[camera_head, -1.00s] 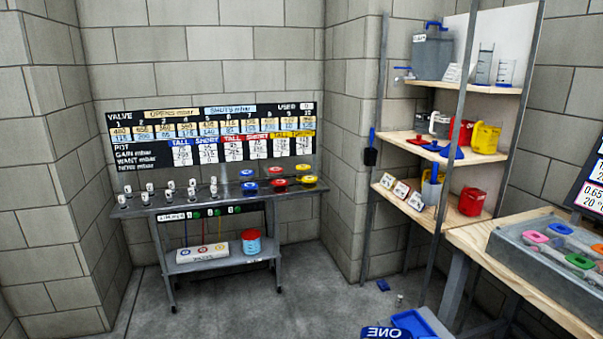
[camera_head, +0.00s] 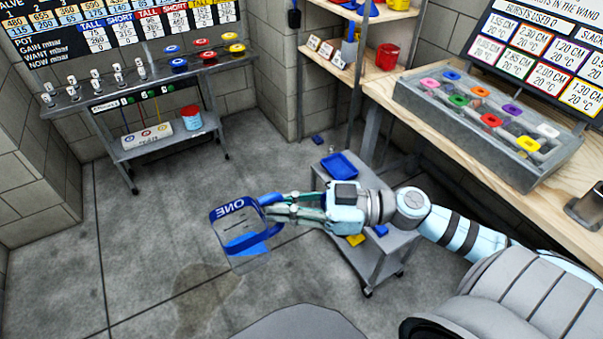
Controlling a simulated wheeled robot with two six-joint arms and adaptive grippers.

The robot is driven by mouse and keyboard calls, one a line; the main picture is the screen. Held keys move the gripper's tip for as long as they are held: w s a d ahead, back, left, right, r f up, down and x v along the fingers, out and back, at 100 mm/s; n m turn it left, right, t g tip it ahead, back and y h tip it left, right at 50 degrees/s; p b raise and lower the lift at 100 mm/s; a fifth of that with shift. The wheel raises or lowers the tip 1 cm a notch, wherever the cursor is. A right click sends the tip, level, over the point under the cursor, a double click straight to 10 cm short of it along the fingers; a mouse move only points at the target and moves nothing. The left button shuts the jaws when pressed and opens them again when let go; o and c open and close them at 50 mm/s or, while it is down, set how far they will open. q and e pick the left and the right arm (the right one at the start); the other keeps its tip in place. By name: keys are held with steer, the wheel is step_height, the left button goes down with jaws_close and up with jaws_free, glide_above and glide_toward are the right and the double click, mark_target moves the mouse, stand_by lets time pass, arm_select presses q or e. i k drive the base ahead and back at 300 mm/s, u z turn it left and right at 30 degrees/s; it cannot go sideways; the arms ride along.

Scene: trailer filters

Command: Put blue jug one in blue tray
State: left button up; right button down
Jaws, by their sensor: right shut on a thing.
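Blue jug one (camera_head: 238,230) is a clear jug with a blue rim and handle, marked "ONE", with blue liquid inside. My right gripper (camera_head: 272,212) is shut on the jug at its handle side and holds it above the floor, left of the grey cart. The jug looks slightly tilted in this view. The blue tray (camera_head: 341,165) lies on the back part of the cart's top, behind my right wrist, and looks empty. My left gripper is not in view.
The grey wheeled cart (camera_head: 383,268) stands under my right forearm, with a yellow item (camera_head: 355,240) and a blue item (camera_head: 380,231) on it. A wooden bench (camera_head: 420,122) is on the right. A valve table (camera_head: 120,90) stands at the back left.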

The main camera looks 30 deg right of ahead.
mark_target(342, 175)
steer(key=u, duration=0.5)
steer(key=i, duration=0.4)
steer(key=z, duration=0.75)
steer(key=i, duration=2.1)
steer(key=z, duration=1.95)
steer(key=i, duration=0.85)
steer(key=z, duration=1)
